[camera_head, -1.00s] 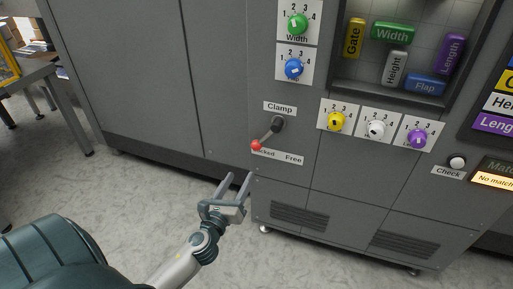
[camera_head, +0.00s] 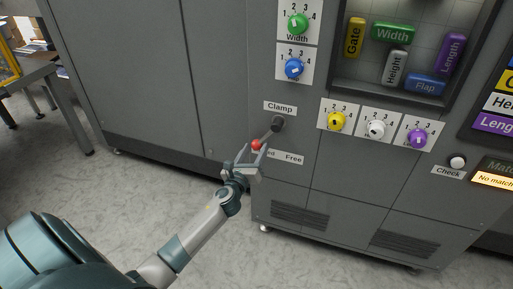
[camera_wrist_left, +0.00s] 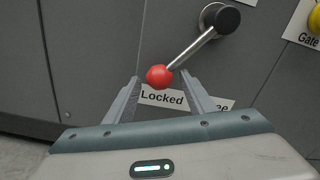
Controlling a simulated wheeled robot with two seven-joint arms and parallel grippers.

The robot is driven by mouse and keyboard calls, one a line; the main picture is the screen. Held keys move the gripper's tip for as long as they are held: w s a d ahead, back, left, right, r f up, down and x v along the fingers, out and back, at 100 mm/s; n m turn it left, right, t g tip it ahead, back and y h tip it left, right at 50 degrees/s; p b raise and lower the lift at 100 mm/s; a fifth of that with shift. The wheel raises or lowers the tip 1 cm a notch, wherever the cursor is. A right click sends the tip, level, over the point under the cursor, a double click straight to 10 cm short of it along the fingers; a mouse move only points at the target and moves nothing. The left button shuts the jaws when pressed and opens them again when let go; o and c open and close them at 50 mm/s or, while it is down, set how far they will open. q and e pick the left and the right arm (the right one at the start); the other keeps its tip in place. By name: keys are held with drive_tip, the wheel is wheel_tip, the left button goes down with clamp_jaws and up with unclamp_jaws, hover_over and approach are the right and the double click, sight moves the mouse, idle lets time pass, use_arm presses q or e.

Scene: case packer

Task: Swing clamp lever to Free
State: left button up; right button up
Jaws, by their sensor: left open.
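The clamp lever (camera_head: 268,135) is a grey rod with a red ball knob (camera_head: 256,145), on a dark round pivot (camera_head: 278,123) under the Clamp label (camera_head: 280,107). It tilts down and left, toward the Locked end of the Locked/Free label (camera_head: 287,157). My left gripper (camera_head: 252,153) is open, its fingers pointing up at the knob. In the left wrist view the red knob (camera_wrist_left: 159,77) sits between and just beyond the two fingertips, above the word Locked (camera_wrist_left: 163,98). Contact cannot be told. My right gripper is not in view.
Yellow (camera_head: 336,121), white (camera_head: 376,129) and purple (camera_head: 416,138) dials are right of the lever. Green (camera_head: 297,24) and blue (camera_head: 294,68) dials are above it. A Check button (camera_head: 457,162) is farther right. The panel below the lever is plain.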

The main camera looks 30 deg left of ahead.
use_arm(q)
drive_tip(key=shift+x, duration=0.8)
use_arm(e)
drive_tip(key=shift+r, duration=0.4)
use_arm(q)
clamp_jaws()
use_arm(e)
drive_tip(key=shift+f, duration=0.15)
